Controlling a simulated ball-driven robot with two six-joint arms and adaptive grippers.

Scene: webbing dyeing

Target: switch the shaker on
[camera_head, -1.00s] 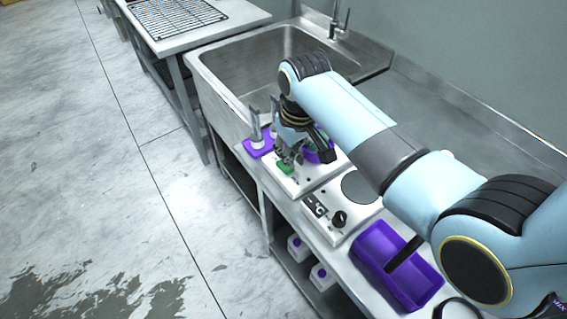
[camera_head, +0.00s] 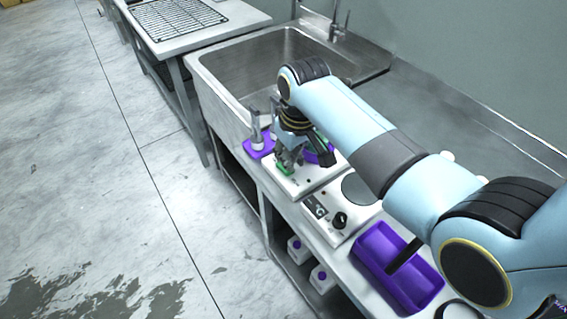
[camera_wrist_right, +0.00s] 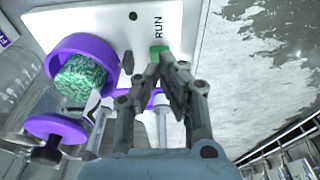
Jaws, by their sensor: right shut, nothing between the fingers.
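The shaker (camera_head: 308,183) is a white box on the bench beside the sink. In the right wrist view its white top (camera_wrist_right: 115,14) carries the word RUN next to a green switch (camera_wrist_right: 158,49). The green switch also shows in the head view (camera_head: 283,170). A purple-rimmed holder (camera_wrist_right: 59,54) with a green, patterned roll (camera_wrist_right: 82,78) in it is at the shaker. My right gripper (camera_wrist_right: 164,64) is shut and empty, its fingertips right at the green switch; whether they touch it I cannot tell. The gripper partly hides the switch. My left gripper is out of view.
A hotplate-like unit (camera_head: 318,207) with a black knob stands beside the shaker, then a purple tray (camera_head: 367,268). A purple stand (camera_head: 258,153) is on the shaker's other side. The steel sink (camera_head: 215,90) lies behind. The floor at left is clear.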

